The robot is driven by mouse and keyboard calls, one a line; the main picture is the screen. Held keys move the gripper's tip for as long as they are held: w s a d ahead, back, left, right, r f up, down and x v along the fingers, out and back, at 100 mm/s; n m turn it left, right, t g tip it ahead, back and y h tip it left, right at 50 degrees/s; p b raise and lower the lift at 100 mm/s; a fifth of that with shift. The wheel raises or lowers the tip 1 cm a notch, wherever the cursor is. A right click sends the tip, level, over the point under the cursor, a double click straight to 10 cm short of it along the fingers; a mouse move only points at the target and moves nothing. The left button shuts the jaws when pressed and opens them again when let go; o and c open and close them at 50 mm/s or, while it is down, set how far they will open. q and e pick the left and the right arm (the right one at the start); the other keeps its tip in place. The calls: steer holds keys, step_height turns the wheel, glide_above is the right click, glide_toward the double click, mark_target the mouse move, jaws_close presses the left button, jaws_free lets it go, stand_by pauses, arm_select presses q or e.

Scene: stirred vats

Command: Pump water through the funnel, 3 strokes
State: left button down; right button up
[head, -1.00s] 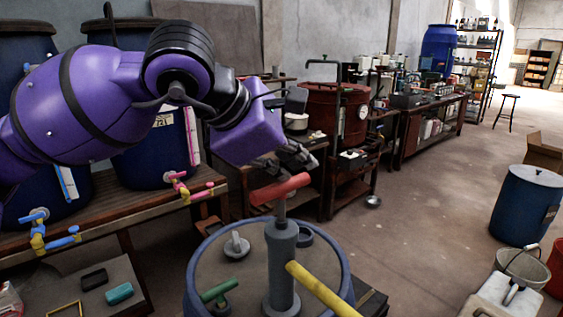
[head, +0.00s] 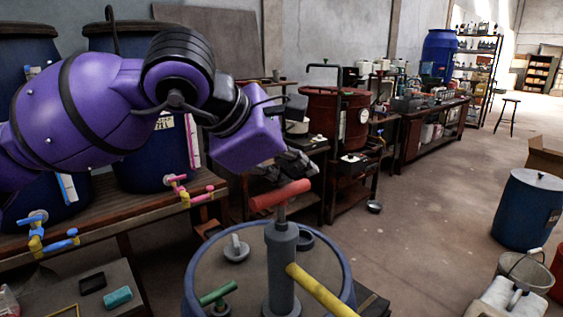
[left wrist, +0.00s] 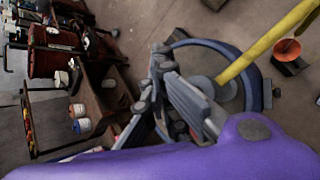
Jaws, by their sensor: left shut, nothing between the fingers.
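The hand pump (head: 281,262) stands upright on a blue drum (head: 187,293), with a grey body and a yellow spout (head: 318,292) running to the lower right. Its red T-handle (head: 280,195) sits a short way above the body on a short visible rod. My left gripper (head: 299,164) is shut and empty just above and behind the handle's right end; contact cannot be told. In the left wrist view my gripper (left wrist: 163,95) shows beside the drum rim and spout, with the handle hidden. An orange round opening (left wrist: 288,48), possibly the funnel, shows near the spout. My right gripper is out of view.
Blue vats with coloured taps stand on a wooden bench (head: 105,222) at left. A low table (head: 68,285) holds small blocks. A red vat (head: 337,115) and benches line the wall. A blue drum (head: 527,208) and bucket stand right; the central floor is clear.

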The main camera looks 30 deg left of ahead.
arm_select(q)
steer(key=shift+f+b, duration=1.15)
steer(key=shift+f, duration=0.15)
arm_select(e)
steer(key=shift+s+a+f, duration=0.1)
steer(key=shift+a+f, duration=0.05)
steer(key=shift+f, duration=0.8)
arm_select(q)
steer(key=shift+f+b, duration=1.25)
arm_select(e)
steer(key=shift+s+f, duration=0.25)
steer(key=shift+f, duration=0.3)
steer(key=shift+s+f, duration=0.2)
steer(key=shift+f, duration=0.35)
arm_select(q)
steer(key=shift+r+p, duration=0.85)
steer(key=shift+r, duration=0.45)
step_height(320, 180, up, 13)
steer(key=p, duration=1.1)
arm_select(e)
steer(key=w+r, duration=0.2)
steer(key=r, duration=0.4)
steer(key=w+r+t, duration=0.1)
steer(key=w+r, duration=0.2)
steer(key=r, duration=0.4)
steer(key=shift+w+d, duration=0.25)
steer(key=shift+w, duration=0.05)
